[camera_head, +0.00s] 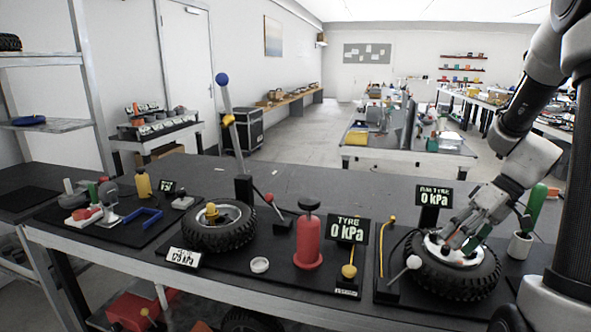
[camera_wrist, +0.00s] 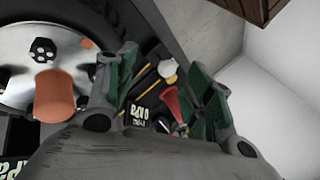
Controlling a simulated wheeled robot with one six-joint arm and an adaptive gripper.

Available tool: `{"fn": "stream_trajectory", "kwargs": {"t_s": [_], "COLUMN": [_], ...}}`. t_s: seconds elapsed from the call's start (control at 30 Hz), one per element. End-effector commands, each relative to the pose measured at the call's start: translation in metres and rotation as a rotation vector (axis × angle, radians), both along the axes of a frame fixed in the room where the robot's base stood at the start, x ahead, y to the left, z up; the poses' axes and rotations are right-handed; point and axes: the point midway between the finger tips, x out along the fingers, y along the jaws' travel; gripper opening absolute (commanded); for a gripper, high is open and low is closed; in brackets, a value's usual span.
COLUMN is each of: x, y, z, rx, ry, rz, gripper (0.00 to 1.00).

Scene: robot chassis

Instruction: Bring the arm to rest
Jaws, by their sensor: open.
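My arm (camera_head: 530,155) reaches down from the upper right in the head view. My gripper (camera_head: 456,240) is low over the hub of the right tyre (camera_head: 468,281); whether it touches the wheel cannot be told. In the wrist view my gripper (camera_wrist: 167,78) shows its two green-padded fingers spread apart with nothing held between them. The silver wheel disc (camera_wrist: 38,22) with an orange knob (camera_wrist: 54,95) lies to the left of the fingers. Part of the hub is hidden behind the gripper in the head view.
A "0 kPa" sign (camera_head: 433,196) stands behind the right tyre, and a green-handled tool in a white cup (camera_head: 520,245) stands at its right. A white-knobbed lever (camera_head: 413,262) is in front. A red pump (camera_head: 308,242) and another tyre (camera_head: 219,226) are further left.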

Motion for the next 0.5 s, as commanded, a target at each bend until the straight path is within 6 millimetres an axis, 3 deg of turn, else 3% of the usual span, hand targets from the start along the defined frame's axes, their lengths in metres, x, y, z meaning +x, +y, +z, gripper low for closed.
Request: {"fn": "stream_trajectory", "kwargs": {"t_s": [0.1,0.23,0.5], "x": [-0.026,-0.053,-0.103], "y": [-0.008,-0.011,-0.003], "z": [-0.001,0.016,0.069], "rx": [-0.082,-0.214,-0.465], "ry": [0.144,0.233,0.148], "rz": [-0.157,-0.313,-0.532], "gripper": [0.52,0.52,0.52]}}
